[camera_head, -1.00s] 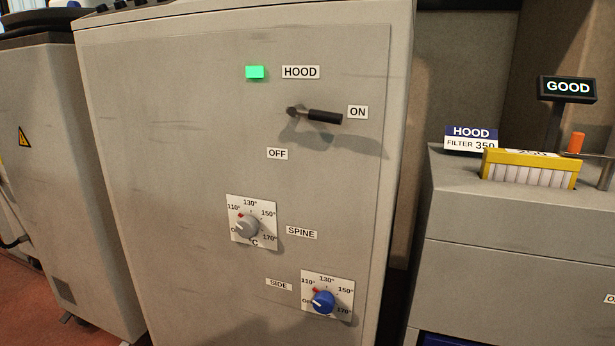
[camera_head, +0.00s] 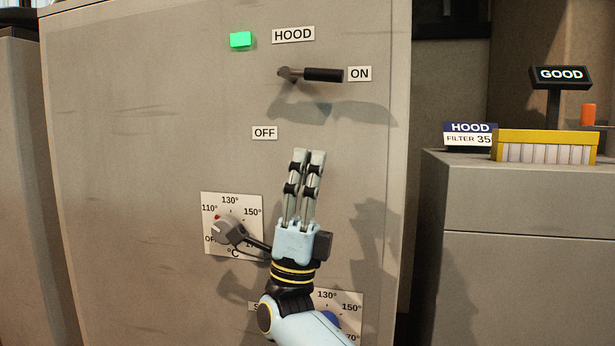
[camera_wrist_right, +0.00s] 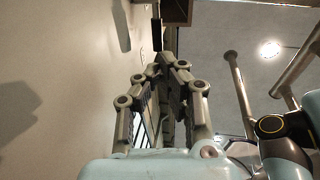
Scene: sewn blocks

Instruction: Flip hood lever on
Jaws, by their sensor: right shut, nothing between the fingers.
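The hood lever (camera_head: 322,75) is a black-handled lever on the grey cabinet front (camera_head: 130,150). Its handle points right, at the ON label (camera_head: 359,74). The OFF label (camera_head: 264,133) sits below and to the left. The green light (camera_head: 241,40) beside the HOOD label (camera_head: 293,35) is lit. My right gripper (camera_head: 309,153) is shut and empty, fingers pointing up, below the lever and apart from it. In the right wrist view its fingertips (camera_wrist_right: 166,62) meet, with the cabinet face at left. My left gripper is not in view.
The blue side dial (camera_head: 329,316) is mostly behind my arm. At right stand a grey unit (camera_head: 520,200), a yellow filter rack (camera_head: 546,145) and a GOOD display (camera_head: 561,75).

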